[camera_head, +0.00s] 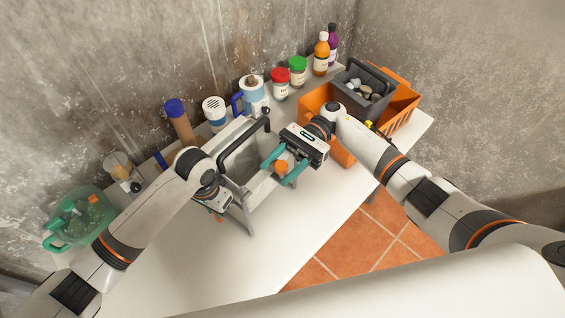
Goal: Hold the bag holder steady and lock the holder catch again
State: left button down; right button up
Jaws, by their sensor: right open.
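The bag holder (246,153) is a grey metal frame with legs and a dark bar along its top, standing upright on the white table. An orange knob (281,166), which looks like the holder catch, sits at its right end. My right gripper (279,172) has its teal fingers apart, one on each side of the orange knob; I cannot tell if they touch it. My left gripper (219,208) is at the holder's left front, beside a leg. Its fingers are mostly hidden by its own wrist, so its grip is unclear.
Bottles and jars line the wall, including a red-lidded jar (280,84) and a green-lidded jar (297,70). An orange crate (401,103) and a dark bin (366,82) stand back right. The white table (285,232) is clear in front.

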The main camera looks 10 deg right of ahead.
jog(key=v, duration=0.7)
jog(key=shift+d, duration=0.2)
jog(key=shift+w, duration=0.15)
